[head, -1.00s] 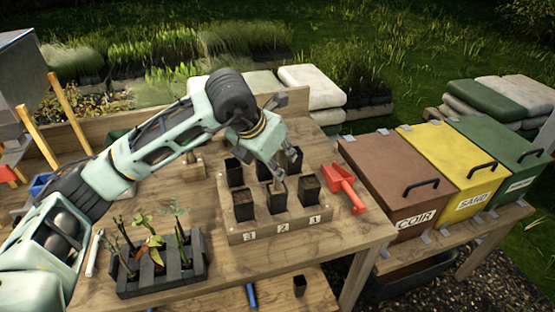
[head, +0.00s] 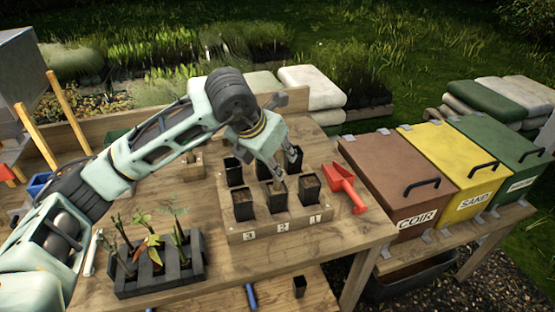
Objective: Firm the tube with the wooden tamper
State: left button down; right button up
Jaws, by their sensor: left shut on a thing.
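My left gripper (head: 275,165) is over the wooden tube rack (head: 255,236), shut on the wooden tamper (head: 279,184). Only a short lower piece of the tamper shows; the fingers hide the rest. It points down at the mouth of the black front-row tube (head: 276,202) above label 2. I cannot tell whether its end presses on the fill inside. Black tubes stand to either side in the front row, at label 3 (head: 243,207) and label 1 (head: 309,190). More tubes stand behind, partly covered by the gripper. My right gripper is not in view.
A red scoop (head: 344,187) lies right of the rack. A dark tray of seedlings (head: 160,283) stands at the front left. Bins labelled COIR (head: 390,180) and SAND (head: 455,165), and a green bin (head: 505,150), stand at the right.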

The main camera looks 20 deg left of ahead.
pick_arm(q)
jog(key=shift+s+f+b, duration=0.1)
jog(key=shift+f+b, duration=0.3)
jog(key=shift+b, duration=0.4)
dwell(0.5)
jog(key=shift+f, duration=0.1)
dwell(0.5)
jog(key=shift+r+p, duration=0.5)
jog(key=shift+r, duration=0.4)
jog(key=shift+r+p, duration=2.45)
jog(key=shift+r, duration=2.35)
